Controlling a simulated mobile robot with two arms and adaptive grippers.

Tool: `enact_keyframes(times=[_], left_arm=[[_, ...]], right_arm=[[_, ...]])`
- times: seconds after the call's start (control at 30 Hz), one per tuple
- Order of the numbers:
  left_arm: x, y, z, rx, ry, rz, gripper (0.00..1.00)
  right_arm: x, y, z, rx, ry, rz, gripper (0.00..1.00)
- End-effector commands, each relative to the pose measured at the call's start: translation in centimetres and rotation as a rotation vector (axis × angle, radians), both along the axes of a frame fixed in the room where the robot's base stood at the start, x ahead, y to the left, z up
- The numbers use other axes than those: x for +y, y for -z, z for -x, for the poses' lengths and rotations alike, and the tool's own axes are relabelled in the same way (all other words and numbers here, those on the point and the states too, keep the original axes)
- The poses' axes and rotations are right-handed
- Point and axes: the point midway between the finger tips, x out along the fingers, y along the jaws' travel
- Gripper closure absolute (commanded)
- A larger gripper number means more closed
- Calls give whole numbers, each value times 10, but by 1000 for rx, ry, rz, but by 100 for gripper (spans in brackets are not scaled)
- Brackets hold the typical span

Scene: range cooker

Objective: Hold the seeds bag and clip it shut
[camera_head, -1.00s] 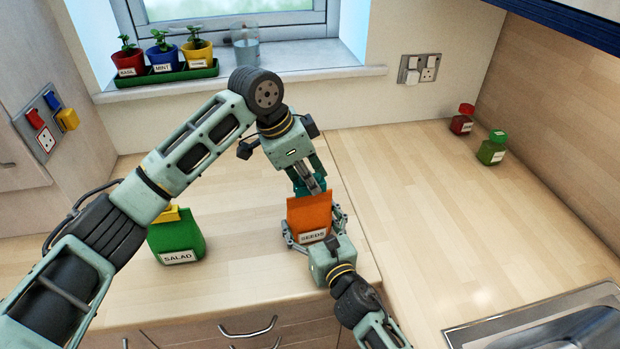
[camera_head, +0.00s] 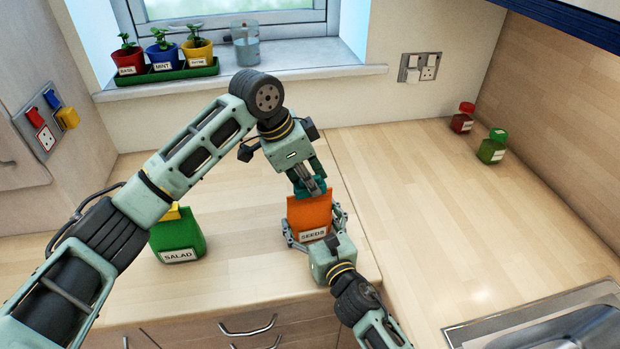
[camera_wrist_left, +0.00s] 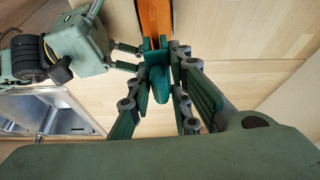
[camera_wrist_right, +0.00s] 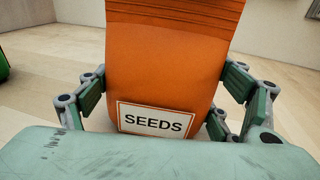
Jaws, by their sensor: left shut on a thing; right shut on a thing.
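The orange seeds bag (camera_head: 309,214) stands upright on the counter, its label facing the front. My right gripper (camera_head: 316,234) is shut on its lower part, with one finger on each side; the right wrist view shows the bag (camera_wrist_right: 170,65) between the fingers (camera_wrist_right: 165,90). My left gripper (camera_head: 309,180) comes from above and behind, shut on a teal clip (camera_wrist_left: 158,78). The clip is at the bag's top edge. In the left wrist view its jaws appear on both sides of the orange edge (camera_wrist_left: 156,18); I cannot tell how firmly they grip.
A green salad bag (camera_head: 177,238) with a yellow clip (camera_head: 172,212) stands left. Two jars (camera_head: 492,147) stand at the back right. A sink (camera_head: 540,325) is front right.

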Motion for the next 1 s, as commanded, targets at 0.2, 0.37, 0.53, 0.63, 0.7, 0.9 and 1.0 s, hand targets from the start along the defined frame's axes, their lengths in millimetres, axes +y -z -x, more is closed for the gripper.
enact_keyframes(times=[0.2, 0.37, 0.53, 0.63, 0.7, 0.9, 1.0], left_arm=[[0, 1, 0, 0, 0, 1, 99], [0, 1, 0, -1, 0, 1, 99], [0, 1, 0, -1, 0, 1, 99], [0, 3, 0, 0, 0, 1, 99], [0, 4, 0, 0, 0, 1, 99], [0, 8, -1, -1, 0, 1, 99], [0, 8, -1, -2, -1, 0, 99]], right_arm=[[0, 2, 1, 4, 0, -1, 53], [0, 2, 1, 4, 0, -2, 53], [0, 2, 1, 4, 0, -1, 53], [0, 2, 1, 4, 0, -1, 53], [0, 2, 1, 4, 0, -1, 53], [0, 2, 1, 4, 0, -1, 53], [0, 2, 1, 4, 0, -1, 53]])
